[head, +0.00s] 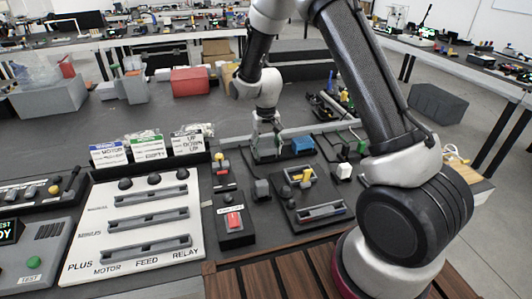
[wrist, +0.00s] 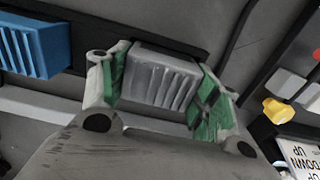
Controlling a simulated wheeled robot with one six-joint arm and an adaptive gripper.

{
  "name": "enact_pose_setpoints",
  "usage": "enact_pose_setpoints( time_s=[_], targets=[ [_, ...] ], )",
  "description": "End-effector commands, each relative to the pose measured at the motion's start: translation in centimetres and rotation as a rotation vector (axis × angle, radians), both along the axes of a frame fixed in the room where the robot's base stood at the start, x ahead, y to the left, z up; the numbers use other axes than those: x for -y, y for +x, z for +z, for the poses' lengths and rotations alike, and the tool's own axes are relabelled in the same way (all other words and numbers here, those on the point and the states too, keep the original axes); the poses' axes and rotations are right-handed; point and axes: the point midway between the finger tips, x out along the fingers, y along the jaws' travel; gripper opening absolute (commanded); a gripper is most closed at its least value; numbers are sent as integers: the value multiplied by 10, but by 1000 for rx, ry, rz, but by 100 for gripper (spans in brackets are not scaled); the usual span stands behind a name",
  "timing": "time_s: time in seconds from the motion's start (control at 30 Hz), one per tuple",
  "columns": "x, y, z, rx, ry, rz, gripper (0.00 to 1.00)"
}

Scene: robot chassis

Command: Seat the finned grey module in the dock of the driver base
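The finned grey module (wrist: 158,78) is between my gripper's two green-padded fingers in the wrist view. In the head view my gripper (head: 265,128) points down over the grey module (head: 264,152), behind the dark base. In the wrist view my gripper (wrist: 160,88) has a pad at each side of the module. I see no clear gap, but cannot tell whether both pads press on it. A dark base (head: 310,193) with yellow parts and a slotted strip, possibly the driver base, lies in front of the gripper. I cannot make out its dock for certain.
A blue finned module (head: 302,146) stands right of the gripper. A small unit with a red switch (head: 233,219) and a white relay panel (head: 135,225) are at left. Label cards (head: 188,142) stand behind the panel. My arm covers the right side.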

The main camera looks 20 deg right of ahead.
Motion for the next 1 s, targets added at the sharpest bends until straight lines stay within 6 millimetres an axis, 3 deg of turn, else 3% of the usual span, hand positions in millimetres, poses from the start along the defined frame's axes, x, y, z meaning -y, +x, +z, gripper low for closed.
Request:
enact_pose_setpoints(
  time_s=[0.03,0.1,0.43,1.0],
  targets=[
    [0,0,0,0,0,0,44],
    [0,0,0,0,0,0,32],
    [0,0,7,2,0,0,32],
    [-9,0,112,24,7,17,32]
  ],
)
